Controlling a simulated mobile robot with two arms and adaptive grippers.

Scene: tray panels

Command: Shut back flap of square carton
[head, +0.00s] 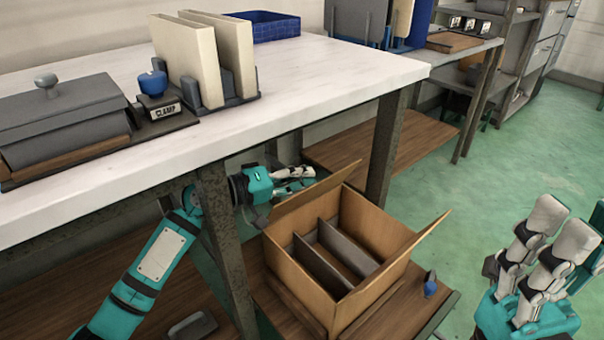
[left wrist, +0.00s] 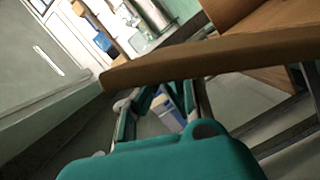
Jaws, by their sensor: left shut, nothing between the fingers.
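The square carton (head: 341,296) stands open on the low wooden shelf, with grey dividers (head: 322,262) inside. Its back flap (head: 312,194) is raised and slants up and outward from the rear edge. The right flap (head: 424,236) also sticks up and outward. My left gripper (head: 306,178) is shut and empty, just behind the back flap, under the table edge. In the left wrist view a brown flap edge (left wrist: 205,60) crosses in front of the fingers; I cannot tell whether they touch it. My right gripper (head: 562,222) is open and empty at the lower right, away from the carton.
The white table (head: 330,75) overhangs my left arm, and its dark legs (head: 226,245) stand beside the arm and behind the carton. A small blue-topped object (head: 430,285) stands right of the carton on the shelf. Green floor (head: 480,170) is open at the right.

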